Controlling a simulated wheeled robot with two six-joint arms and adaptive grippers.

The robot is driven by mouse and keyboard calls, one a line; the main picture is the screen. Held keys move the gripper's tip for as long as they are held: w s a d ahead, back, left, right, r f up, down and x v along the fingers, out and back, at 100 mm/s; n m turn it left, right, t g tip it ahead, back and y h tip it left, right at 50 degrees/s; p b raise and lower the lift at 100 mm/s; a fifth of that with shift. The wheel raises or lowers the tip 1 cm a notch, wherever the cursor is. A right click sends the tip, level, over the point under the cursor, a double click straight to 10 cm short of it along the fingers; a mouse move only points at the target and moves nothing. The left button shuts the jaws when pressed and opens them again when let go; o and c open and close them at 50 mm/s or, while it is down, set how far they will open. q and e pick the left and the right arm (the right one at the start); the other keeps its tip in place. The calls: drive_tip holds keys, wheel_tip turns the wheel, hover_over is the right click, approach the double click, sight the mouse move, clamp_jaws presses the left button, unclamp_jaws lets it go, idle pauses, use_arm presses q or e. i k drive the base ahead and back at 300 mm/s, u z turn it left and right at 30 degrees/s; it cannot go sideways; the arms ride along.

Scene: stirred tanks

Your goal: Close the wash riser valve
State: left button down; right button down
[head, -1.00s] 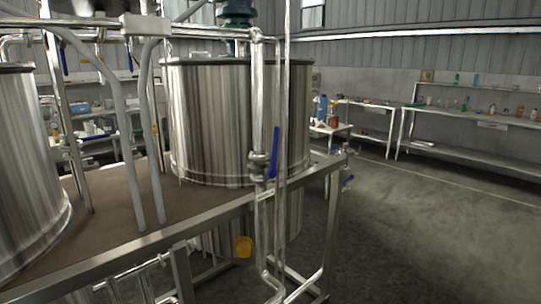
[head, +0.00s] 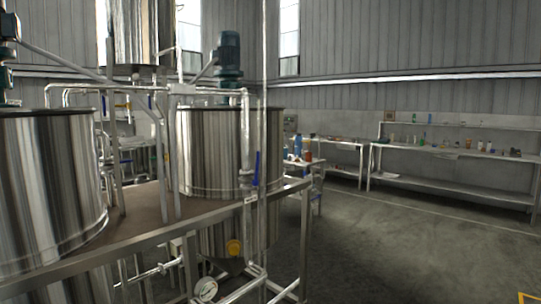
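A blue lever handle (head: 257,168) stands upright on a valve on the vertical steel riser pipe (head: 246,135), in front of the right tank (head: 212,150). The handle lies roughly in line with the pipe. A small tag (head: 251,199) sits on the pipe just below it. I cannot read the tag, so I cannot confirm that this is the wash riser valve. Neither of my grippers is in view.
A second steel tank (head: 50,185) stands at the left on the same raised platform (head: 150,205). A metal frame edge and low pipes with a round gauge (head: 205,289) lie in front. Open floor (head: 400,250) spreads right, before shelves (head: 450,180) with bottles.

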sight(257, 166)
drive_tip(key=z, duration=0.55)
drive_tip(key=i, duration=1.05)
drive_tip(key=z, duration=0.15)
